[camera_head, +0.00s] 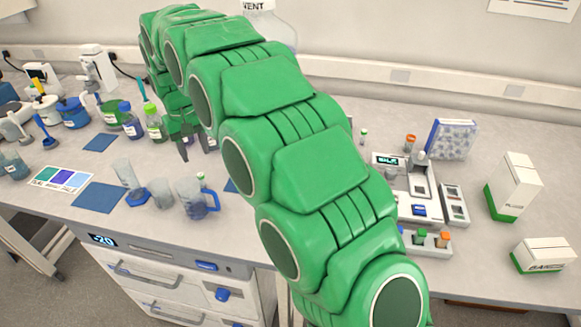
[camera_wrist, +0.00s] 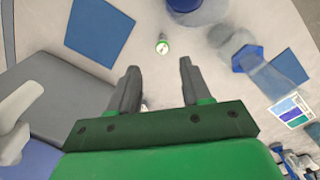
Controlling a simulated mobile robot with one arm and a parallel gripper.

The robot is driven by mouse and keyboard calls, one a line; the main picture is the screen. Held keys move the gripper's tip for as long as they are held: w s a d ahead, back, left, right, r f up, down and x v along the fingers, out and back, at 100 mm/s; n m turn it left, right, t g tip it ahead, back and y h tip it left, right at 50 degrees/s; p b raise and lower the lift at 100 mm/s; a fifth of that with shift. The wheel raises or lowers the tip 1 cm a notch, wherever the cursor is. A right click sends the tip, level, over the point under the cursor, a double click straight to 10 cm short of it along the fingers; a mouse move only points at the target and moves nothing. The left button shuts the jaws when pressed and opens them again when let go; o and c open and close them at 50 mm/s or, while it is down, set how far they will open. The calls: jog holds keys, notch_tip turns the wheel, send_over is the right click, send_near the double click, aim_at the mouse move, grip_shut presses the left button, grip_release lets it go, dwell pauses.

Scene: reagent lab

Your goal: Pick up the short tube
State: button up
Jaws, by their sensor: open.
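A small tube with a green and white top (camera_wrist: 162,47) stands on the bench in the wrist view, seen from above. It lies just beyond my gripper (camera_wrist: 159,68), roughly in line with the gap between the fingers. My gripper is open, and the tube is not between its fingertips. In the head view a small green-topped tube (camera_head: 200,178) shows behind the blue-handled jug, its lower part hidden by the jug. My gripper (camera_head: 196,155) points down just behind it in that view.
The blue-handled jug (camera_head: 193,200), a beaker (camera_head: 161,193) and a measuring cylinder (camera_head: 127,175) stand near the tube. Blue mats (camera_head: 98,197) lie flat. Bottles (camera_head: 154,125) stand left of my gripper. A balance (camera_head: 405,185) and white-green boxes (camera_head: 513,187) are at right.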

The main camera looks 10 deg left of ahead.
jog(key=d+f+n+t+h, duration=0.1)
jog(key=d+n+t+h, duration=0.4)
jog(key=d+n+t, duration=0.75)
jog(key=d+f+n+t+h, duration=0.25)
jog(key=d+n+h, duration=0.4)
jog(key=d, duration=1.25)
jog(key=shift+n+y, duration=0.8)
jog(key=shift+y, duration=0.15)
jog(key=shift+s+d+f, duration=0.1)
jog(key=shift+s+f, duration=0.05)
jog(key=shift+f, duration=3.45)
jog(key=shift+x, duration=3.75)
jog(key=shift+r, duration=0.2)
grip_shut()
